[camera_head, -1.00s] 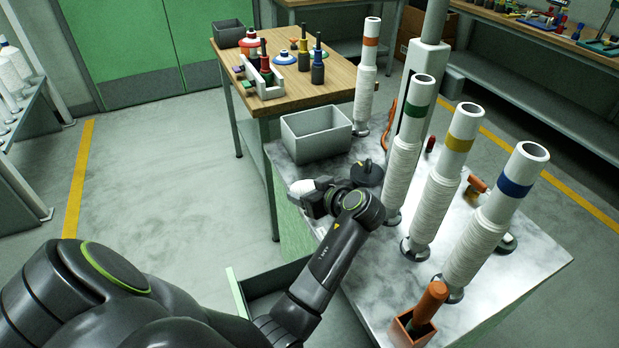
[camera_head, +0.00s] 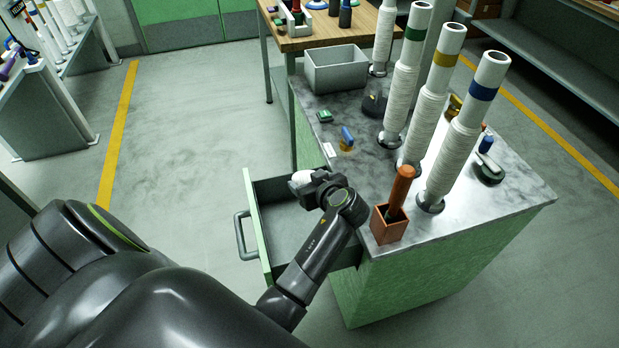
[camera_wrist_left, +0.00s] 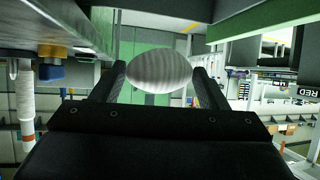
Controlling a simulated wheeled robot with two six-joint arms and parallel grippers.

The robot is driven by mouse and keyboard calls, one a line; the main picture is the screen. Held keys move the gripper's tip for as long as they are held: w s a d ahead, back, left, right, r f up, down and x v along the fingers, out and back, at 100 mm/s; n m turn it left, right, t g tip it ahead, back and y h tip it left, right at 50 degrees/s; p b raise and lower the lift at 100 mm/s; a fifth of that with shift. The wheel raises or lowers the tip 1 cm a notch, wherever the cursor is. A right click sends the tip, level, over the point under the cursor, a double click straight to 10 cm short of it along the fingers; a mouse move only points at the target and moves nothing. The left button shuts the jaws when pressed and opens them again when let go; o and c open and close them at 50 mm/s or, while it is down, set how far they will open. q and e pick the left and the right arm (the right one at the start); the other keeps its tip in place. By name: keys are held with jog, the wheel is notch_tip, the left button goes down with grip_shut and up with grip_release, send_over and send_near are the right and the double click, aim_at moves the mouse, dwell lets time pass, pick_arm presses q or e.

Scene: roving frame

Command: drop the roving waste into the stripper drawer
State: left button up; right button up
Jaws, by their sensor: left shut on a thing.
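The roving waste is a white, ribbed, rounded wad. In the left wrist view the roving waste (camera_wrist_left: 158,74) sits between the two fingers of my left gripper (camera_wrist_left: 160,80), which is shut on it. In the head view the left gripper (camera_head: 308,183) is over the open stripper drawer, with a bit of the white waste (camera_head: 301,177) showing at its left tip. The drawer (camera_head: 258,228) is pulled out from the green cabinet, with a green front and a dark handle. My forearm hides part of its inside; the visible floor looks empty. My right gripper is not in view.
A marble top (camera_head: 345,185) bears several tall roving bobbins, a grey bin (camera_head: 336,69), and an orange box (camera_head: 388,225) with a brown-handled tool. A small blue-and-yellow item (camera_head: 347,138) and a green one (camera_head: 324,116) lie on it. The floor left of the drawer is clear.

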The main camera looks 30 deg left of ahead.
pick_arm(q)
notch_tip(320, 180, down, 4)
jog(key=shift+r+b, duration=0.2)
jog(key=shift+b, duration=0.95)
jog(key=shift+f+b, duration=0.4)
jog(key=shift+f, duration=0.2)
jog(key=o, duration=1)
jog(key=shift+r, duration=0.1)
